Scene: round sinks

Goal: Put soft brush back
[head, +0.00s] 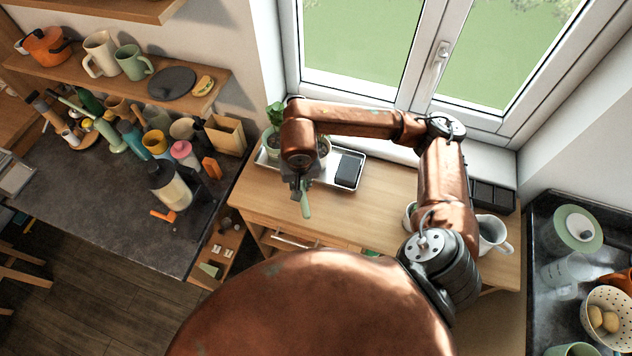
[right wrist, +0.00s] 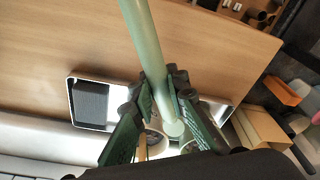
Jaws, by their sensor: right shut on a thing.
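My right gripper (head: 299,188) is shut on a pale green handle, which I take to be the soft brush (head: 306,208). It holds the handle above the wooden counter, in front of the metal tray (head: 357,184). In the right wrist view the green handle (right wrist: 146,45) passes between the dark green finger pads of the right gripper (right wrist: 163,95), and its rounded end shows near the palm. The brush's bristles cannot be made out in either view. My left gripper is in neither view.
The tray holds a dark block (head: 347,168) and a potted plant (head: 274,125). White mugs (head: 492,233) stand on the counter's right, near my arm. Bottles and cups crowd the dark worktop (head: 110,215) at left. The counter's front middle looks clear.

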